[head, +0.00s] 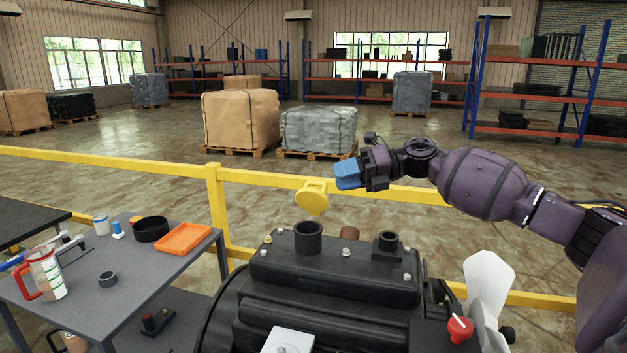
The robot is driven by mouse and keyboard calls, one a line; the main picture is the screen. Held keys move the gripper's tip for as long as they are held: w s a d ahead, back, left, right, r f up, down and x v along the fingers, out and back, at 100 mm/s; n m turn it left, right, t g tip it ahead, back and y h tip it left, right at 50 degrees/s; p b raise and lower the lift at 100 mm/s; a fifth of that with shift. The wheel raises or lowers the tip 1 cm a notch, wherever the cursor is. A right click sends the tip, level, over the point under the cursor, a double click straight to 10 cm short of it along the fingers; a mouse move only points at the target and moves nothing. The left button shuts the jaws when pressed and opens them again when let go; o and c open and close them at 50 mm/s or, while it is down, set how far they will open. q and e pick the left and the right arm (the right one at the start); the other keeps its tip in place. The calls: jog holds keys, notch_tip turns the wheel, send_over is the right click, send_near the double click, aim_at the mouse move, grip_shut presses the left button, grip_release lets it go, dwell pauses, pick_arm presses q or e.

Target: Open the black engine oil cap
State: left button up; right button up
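A dark engine block (335,275) stands in front of me. On its top cover are a black round neck-like part (308,238) and a smaller black round fitting (388,241); I cannot tell for certain which one is the black oil cap. A yellow round cap (312,198) shows just behind and above the larger black part; what supports it is unclear. My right gripper (348,175), with blue fingertips, is in the air above the back of the engine, right of the yellow cap and apart from both black parts. The gap between its fingers is hidden. My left gripper is out of view.
A grey table (136,275) at left holds an orange tray (183,239), a black bowl (151,229), a red-handled jug (46,273) and small items. A yellow rail (262,177) runs behind the engine. A red knob (460,328) and white funnel-like part (487,285) stand at right.

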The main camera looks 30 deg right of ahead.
aim_at(314, 183)
jog(key=p+x, duration=0.1)
jog(key=x, duration=0.5)
jog(key=shift+w+a, duration=0.25)
jog(key=shift+w, duration=0.05)
